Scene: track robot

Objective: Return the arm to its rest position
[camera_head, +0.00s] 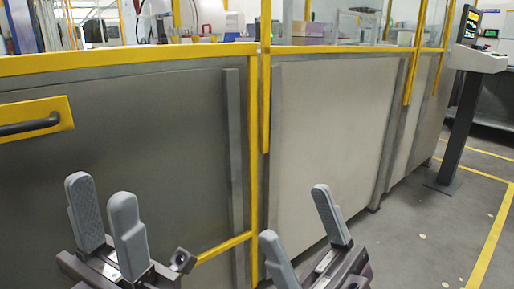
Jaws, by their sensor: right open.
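My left gripper (100,188) is at the lower left, its two grey fingers pointing up with a narrow empty gap between them. My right gripper (294,213) is at the lower middle, its grey fingers spread wide with nothing between them. Both grippers are in front of the grey panelled enclosure and hold nothing that I can see. The lower parts of both arms are cut off by the bottom edge of the view.
A grey enclosure wall (335,135) with a yellow frame spans the view. A black handle (28,126) is on its left panel. A control console on a post (460,130) stands at the right. Grey floor with yellow lines (491,240) is open at the lower right.

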